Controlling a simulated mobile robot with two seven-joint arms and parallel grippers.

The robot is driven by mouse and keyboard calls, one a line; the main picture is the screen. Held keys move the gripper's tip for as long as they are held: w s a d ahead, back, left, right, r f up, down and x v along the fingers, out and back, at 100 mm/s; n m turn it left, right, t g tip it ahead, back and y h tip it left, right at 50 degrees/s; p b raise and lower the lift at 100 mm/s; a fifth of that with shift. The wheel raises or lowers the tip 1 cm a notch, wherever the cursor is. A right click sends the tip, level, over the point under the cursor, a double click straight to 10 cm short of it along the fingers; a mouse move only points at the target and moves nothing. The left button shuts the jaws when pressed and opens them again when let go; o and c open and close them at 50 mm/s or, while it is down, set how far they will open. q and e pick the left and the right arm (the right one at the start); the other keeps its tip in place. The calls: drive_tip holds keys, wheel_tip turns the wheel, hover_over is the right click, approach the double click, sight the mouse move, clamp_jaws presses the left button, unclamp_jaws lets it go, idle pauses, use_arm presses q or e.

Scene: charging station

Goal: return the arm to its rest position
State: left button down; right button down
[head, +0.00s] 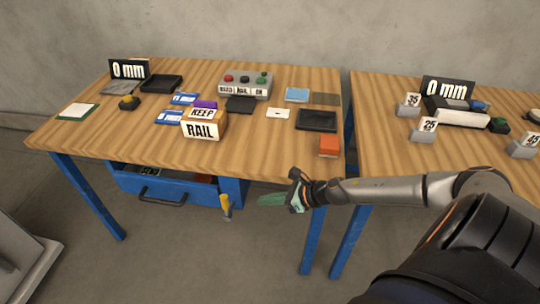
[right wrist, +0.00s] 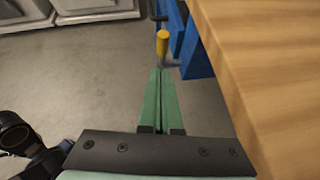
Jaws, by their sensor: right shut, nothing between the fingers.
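My right gripper (head: 272,199) has green fingers and hangs in front of the left table's front edge, below the tabletop, apart from it. In the right wrist view its two fingers (right wrist: 159,72) lie together, with nothing between them. My right arm comes in from the right of the head view, stretched to the left in front of the tables. My left gripper is not in view.
The left table (head: 100,142) holds a RAIL box (head: 203,130), a button panel (head: 245,87) and an orange block (head: 330,145). A yellow-handled tool (head: 226,204) is by the blue drawer (head: 165,188). The right table (head: 375,150) holds numbered blocks. Floor in front is clear.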

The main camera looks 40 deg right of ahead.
drive_tip(key=shift+s+d+r, duration=0.15)
drive_tip(key=shift+s+r, duration=0.15)
drive_tip(key=shift+r, duration=0.05)
idle(0.4)
drive_tip(key=s+a+f+m+t+h+p, duration=0.1)
drive_tip(key=s+a+m, duration=0.2)
drive_tip(key=a+m, duration=0.45)
drive_tip(key=s+a+f+m+t+p, duration=0.15)
drive_tip(key=a+m, duration=0.25)
drive_tip(key=m, duration=0.7)
drive_tip(key=s+a+f+m+g+h, duration=0.1)
drive_tip(key=s+m, duration=0.4)
drive_tip(key=m, duration=0.5)
drive_tip(key=s+a+f+m+g+h+p, duration=0.1)
drive_tip(key=s+a+m, duration=0.3)
drive_tip(key=m, duration=0.7)
drive_tip(key=shift+s+f+g+h, duration=0.3)
drive_tip(key=shift+s+f+g, duration=0.25)
drive_tip(key=shift+s+f, duration=0.4)
drive_tip(key=shift+s+r, duration=0.1)
